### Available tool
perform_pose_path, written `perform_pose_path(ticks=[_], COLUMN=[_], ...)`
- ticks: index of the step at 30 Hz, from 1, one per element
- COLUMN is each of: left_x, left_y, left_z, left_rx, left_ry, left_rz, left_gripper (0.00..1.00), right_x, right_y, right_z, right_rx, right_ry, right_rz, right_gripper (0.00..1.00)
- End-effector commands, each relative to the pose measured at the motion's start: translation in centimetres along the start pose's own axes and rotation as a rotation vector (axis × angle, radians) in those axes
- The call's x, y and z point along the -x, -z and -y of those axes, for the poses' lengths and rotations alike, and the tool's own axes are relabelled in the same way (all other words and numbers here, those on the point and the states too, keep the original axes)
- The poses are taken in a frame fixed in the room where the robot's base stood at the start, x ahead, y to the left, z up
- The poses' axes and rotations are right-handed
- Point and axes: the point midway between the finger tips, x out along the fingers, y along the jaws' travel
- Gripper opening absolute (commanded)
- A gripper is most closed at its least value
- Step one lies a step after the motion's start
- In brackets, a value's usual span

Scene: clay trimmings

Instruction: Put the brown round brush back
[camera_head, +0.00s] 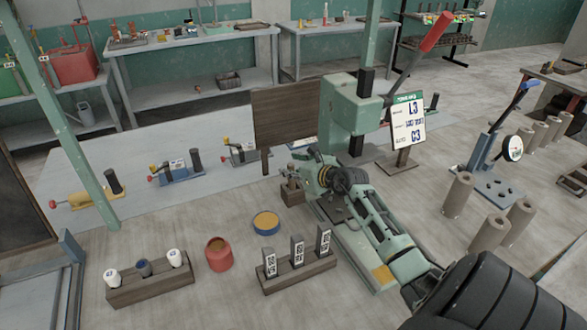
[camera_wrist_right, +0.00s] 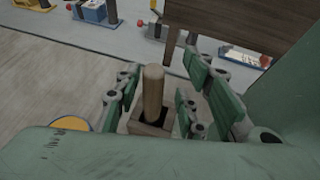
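A light brown round wooden handle, which looks like the brown round brush (camera_wrist_right: 152,90), stands upright in a small square brown wooden holder (camera_wrist_right: 148,128); its lower end is hidden inside. In the head view the holder (camera_head: 292,197) sits on the table, left of my right gripper (camera_head: 296,178). The green fingers of my right gripper (camera_wrist_right: 158,105) are spread on both sides of the handle, with visible gaps, so it is open around the handle. My left gripper is in neither view.
A brown board (camera_head: 285,115) and a green press (camera_head: 350,112) stand behind my right gripper. Grey-brown cylinders (camera_head: 490,232) stand at right.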

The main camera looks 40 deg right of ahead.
Motion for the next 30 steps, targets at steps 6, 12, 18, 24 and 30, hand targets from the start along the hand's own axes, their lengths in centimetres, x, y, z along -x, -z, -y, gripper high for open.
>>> perform_pose_path(ticks=[6,12,18,24,30], left_x=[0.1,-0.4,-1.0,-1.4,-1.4], left_y=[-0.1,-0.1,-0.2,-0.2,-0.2], left_z=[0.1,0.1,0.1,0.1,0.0], left_rx=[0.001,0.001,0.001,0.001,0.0], left_ry=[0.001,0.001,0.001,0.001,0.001], left_rz=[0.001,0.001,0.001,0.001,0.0], left_gripper=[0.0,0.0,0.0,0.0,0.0], right_x=[1.1,4.9,9.1,11.6,12.2], right_y=[-0.2,-0.1,-0.1,-0.2,-0.3], right_z=[0.1,0.0,-0.1,0.0,0.0], right_rx=[0.001,0.003,0.003,0.001,0.0], right_ry=[0.0,0.0,-0.001,-0.001,-0.001], right_rz=[0.0,0.0,-0.001,-0.001,0.001], right_gripper=[0.37,0.37,0.37,0.37,0.37])
